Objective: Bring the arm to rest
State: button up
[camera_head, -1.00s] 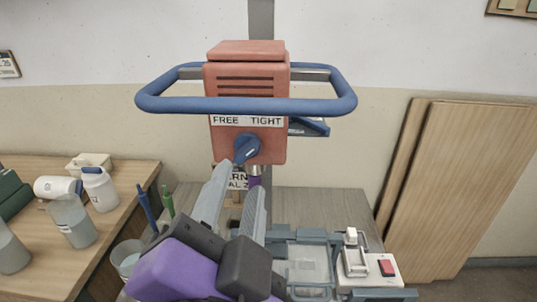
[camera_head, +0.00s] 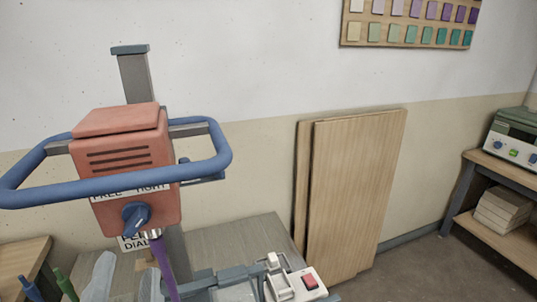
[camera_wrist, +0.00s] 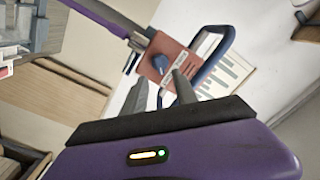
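My gripper (camera_head: 125,284) shows at the bottom left of the head view, its two grey fingers apart with nothing between them. In the wrist view the fingers (camera_wrist: 161,88) are also spread and empty, pointing towards the red mixer head. The mixer head (camera_head: 122,160) is on a grey column, with a blue loop handle (camera_head: 60,190) around it. Its blue knob (camera_head: 136,215) sits below a FREE/TIGHT label, and it also shows in the wrist view (camera_wrist: 160,63), clear of the fingers. The lower part of my gripper is cut off in the head view.
A purple shaft (camera_head: 163,267) hangs below the mixer head. A switch box (camera_head: 300,284) with a red switch stands on the grey bench (camera_head: 245,240). Wooden boards (camera_head: 355,190) lean on the wall. A shelf (camera_head: 515,235) stands at the right, with open floor before it.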

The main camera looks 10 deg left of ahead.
notch_tip(320, 180, up, 4)
jog(key=s+a+n+y, duration=0.2)
jog(key=s+n+y, duration=0.15)
jog(key=n, duration=0.25)
jog(key=w+d+f+n+t+h, duration=0.2)
jog(key=d+f+n, duration=0.1)
jog(key=d+f, duration=1.6)
jog(key=s+d+f+m+h, duration=0.2)
jog(key=s+d+f+h, duration=0.1)
jog(key=d, duration=0.4)
jog(key=s+d+f+m+g+h, duration=0.1)
jog(key=s+d+f+m+h, duration=0.1)
jog(key=s+d+f+h, duration=0.2)
jog(key=s+d+f+m+g+h, duration=0.1)
jog(key=s+d+f+m+h, duration=0.1)
jog(key=s+d+f+h, duration=0.2)
jog(key=s+d+f, duration=0.1)
jog(key=s+d, duration=0.2)
jog(key=d, duration=0.3)
jog(key=shift+s+f, duration=0.15)
jog(key=shift+f, duration=0.1)
jog(key=shift+d, duration=0.1)
jog(key=shift+c, duration=0.4)
